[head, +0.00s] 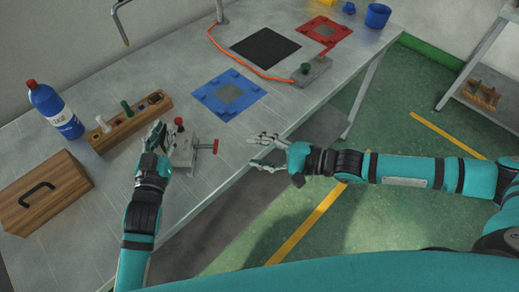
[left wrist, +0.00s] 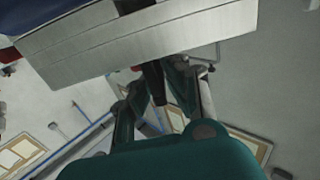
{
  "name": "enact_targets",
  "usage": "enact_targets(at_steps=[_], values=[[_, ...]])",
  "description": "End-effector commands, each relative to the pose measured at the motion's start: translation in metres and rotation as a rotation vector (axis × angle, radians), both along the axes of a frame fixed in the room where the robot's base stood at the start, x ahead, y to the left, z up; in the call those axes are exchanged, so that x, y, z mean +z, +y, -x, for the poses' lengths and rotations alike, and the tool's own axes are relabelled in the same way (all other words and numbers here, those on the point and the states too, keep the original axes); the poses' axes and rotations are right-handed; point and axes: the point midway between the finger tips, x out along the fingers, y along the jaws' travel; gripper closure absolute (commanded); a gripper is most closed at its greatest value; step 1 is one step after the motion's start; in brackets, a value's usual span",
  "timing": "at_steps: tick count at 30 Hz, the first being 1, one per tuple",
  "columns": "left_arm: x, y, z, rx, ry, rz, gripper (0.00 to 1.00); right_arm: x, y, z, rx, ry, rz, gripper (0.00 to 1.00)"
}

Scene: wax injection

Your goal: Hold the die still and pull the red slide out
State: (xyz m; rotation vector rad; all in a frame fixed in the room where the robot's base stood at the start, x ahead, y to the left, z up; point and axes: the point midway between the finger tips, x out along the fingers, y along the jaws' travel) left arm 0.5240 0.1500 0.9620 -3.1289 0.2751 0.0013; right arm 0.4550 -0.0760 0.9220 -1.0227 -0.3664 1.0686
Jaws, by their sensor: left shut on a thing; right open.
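The die (head: 182,156) is a small grey metal block on the front part of the table, with a red knob (head: 179,122) on top. The red slide (head: 214,146) sticks out of its right side and ends in a T-shaped red handle. My left gripper (head: 160,132) is shut on the die at its left side. In the left wrist view, the die's grey wall (left wrist: 150,40) fills the top and hides part of the fingertips. My right gripper (head: 262,152) is open and empty, to the right of the slide handle and apart from it, with fingers pointing left.
A wooden block with pegs (head: 128,128), a blue bottle (head: 56,112) and a wooden box (head: 42,196) stand at the left. A blue plate (head: 228,97), black mat (head: 265,47) and red plate (head: 320,28) lie behind. The table's front edge runs under the right gripper.

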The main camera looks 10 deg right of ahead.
Motion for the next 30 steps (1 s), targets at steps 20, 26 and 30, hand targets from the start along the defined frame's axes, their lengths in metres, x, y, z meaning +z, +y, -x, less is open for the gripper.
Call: enact_targets(at_steps=[20, 26, 30], values=[[0.001, 0.000, 0.000, 0.000, -0.001, 0.000, 0.63, 0.000, 0.000, 0.000, 0.000, 0.000, 0.000, 0.50], [0.000, 0.002, 0.012, 0.000, 0.000, 0.000, 0.63, 0.000, 0.000, 0.000, 0.000, 0.000, 0.000, 0.50], [-0.001, 0.007, 0.038, 0.001, 0.003, 0.000, 0.63, 0.000, 0.000, 0.000, 0.000, 0.000, 0.000, 0.50]])
